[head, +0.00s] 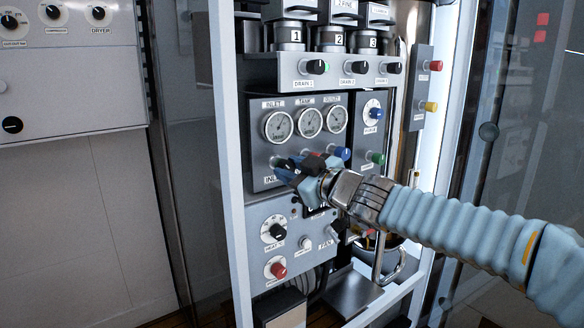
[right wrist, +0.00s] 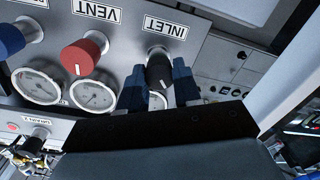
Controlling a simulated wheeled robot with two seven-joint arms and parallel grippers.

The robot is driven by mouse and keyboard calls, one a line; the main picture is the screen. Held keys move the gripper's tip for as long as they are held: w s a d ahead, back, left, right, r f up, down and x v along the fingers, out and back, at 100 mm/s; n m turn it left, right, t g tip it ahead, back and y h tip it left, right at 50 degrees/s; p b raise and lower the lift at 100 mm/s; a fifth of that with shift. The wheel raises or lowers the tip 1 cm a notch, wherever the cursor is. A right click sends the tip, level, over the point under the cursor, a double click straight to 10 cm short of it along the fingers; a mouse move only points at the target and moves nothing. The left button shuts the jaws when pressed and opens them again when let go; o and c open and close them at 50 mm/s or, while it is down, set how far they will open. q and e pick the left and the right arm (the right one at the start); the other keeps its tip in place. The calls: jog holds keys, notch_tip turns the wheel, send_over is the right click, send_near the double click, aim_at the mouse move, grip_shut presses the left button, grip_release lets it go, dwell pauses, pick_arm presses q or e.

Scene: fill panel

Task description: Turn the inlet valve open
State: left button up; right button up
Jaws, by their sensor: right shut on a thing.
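The inlet valve is a black knob (right wrist: 159,70) below the INLET label, with a pale line on its face, in the right wrist view. My right gripper (right wrist: 159,88) has its two blue fingers on either side of this knob, closed on it. In the head view my right gripper (head: 285,169) reaches in from the right to the lower left of the gauge panel (head: 258,150) and covers most of the knob. My left gripper is not in view.
The red VENT knob (right wrist: 84,57) and a blue knob (right wrist: 10,40) sit beside the inlet knob. Three round gauges, including the left one (head: 278,126), are above. Drain knobs (head: 316,67) stick out higher up. A white frame post (head: 228,150) stands close to the left.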

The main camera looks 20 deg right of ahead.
jog(key=n, duration=0.4)
jog(key=n+b, duration=0.1)
jog(key=n, duration=0.4)
jog(key=shift+f+n+h, duration=0.1)
jog(key=shift+n+h, duration=0.2)
jog(key=n+b, duration=0.1)
jog(key=n, duration=0.4)
jog(key=shift+b, duration=0.3)
jog(key=n+b, duration=0.1)
jog(key=n, duration=0.4)
jog(key=shift+h, duration=0.3)
pick_arm(q)
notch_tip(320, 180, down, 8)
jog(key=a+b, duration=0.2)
jog(key=b, duration=0.3)
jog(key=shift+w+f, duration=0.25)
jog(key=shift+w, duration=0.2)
pick_arm(e)
jog(key=shift+a+f+n+t, duration=0.1)
jog(key=shift+n+t, duration=0.15)
jog(key=shift+n, duration=4.7)
jog(key=shift+f+n+t, duration=0.1)
jog(key=shift+n+t, duration=0.15)
jog(key=shift+n, duration=4.7)
